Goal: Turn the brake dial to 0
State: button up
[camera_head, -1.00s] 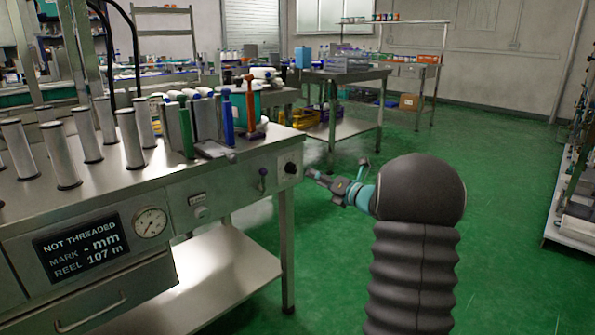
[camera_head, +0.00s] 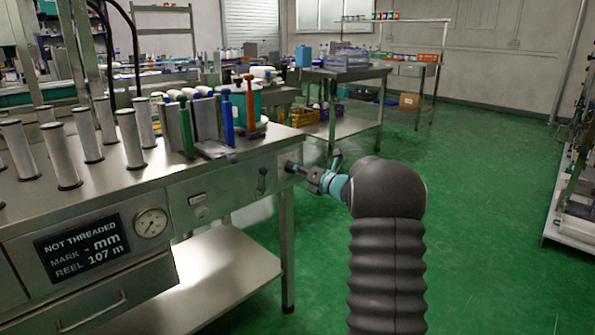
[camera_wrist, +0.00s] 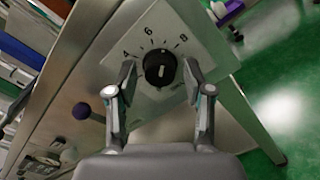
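The brake dial (camera_wrist: 160,67) is a round black knob with a light pointer mark on a pale square plate (camera_wrist: 190,30) with printed numbers; 4, 6 and 8 are readable in the wrist view. In the head view the dial is mostly hidden by my gripper (camera_head: 298,170), which is at the right end of the bench front. In the wrist view my gripper (camera_wrist: 160,88) is open, one finger on each side of the dial. A gap shows between each finger and the knob. The pointer's exact reading is hard to tell.
A purple-knobbed lever (camera_wrist: 81,111) sits left of the dial; it also shows in the head view (camera_head: 262,180). A display (camera_head: 82,248) reads "NOT THREADED", beside a round gauge (camera_head: 151,222). Spools and colored tools stand on the steel bench (camera_head: 110,185). Green floor is clear at right.

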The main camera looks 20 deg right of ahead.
grip_shut()
